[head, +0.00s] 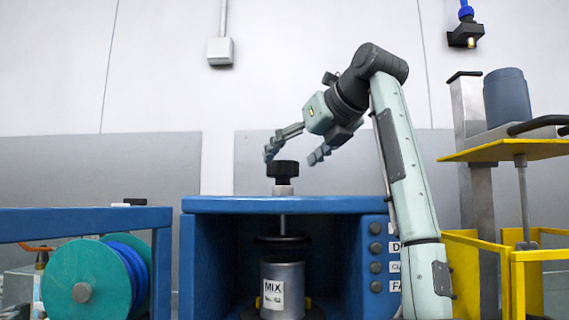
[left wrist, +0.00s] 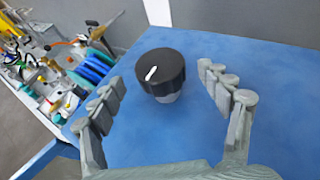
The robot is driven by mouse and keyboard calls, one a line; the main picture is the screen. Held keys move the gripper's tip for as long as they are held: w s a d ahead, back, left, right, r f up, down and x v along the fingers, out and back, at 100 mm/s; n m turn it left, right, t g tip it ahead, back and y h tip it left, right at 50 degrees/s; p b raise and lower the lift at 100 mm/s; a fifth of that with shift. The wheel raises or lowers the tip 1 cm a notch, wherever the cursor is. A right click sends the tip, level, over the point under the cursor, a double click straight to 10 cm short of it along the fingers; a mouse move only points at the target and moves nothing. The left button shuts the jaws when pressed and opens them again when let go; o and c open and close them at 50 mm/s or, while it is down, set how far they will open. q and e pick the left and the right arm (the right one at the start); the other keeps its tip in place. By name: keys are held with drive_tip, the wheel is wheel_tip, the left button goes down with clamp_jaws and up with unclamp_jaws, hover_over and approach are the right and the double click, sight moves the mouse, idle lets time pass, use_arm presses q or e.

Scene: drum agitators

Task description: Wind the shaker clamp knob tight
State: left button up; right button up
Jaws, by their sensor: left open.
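The black ribbed clamp knob (head: 283,169) stands on a pale collar on top of the blue shaker cabinet (head: 300,205). Its white pointer mark shows in the left wrist view, on the knob's top (left wrist: 161,72). My left gripper (head: 294,154) is open just above the knob, its fingers spread to either side. In the left wrist view the knob lies between the open fingers (left wrist: 163,88), apart from both. Below, a rod runs to a dark pressure plate (head: 283,240). A grey can (head: 283,288) labelled MIX stands under it, with a visible gap between.
A blue frame with a green hose reel (head: 85,282) stands at the left. Labelled buttons (head: 376,248) line the cabinet's right front, partly behind my arm. A yellow stand (head: 510,152) bearing a grey drum is at the right. The cabinet top around the knob is clear.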

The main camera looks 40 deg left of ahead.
sight(284, 165)
use_arm(q)
drive_tip(key=shift+x, duration=1.95)
use_arm(e)
drive_tip(key=shift+s+d+f, duration=0.1)
drive_tip(key=shift+s+f, duration=0.15)
drive_tip(key=shift+f, duration=0.3)
drive_tip(key=shift+s+f, duration=0.2)
drive_tip(key=shift+f, duration=0.3)
use_arm(q)
drive_tip(key=c, duration=1.2)
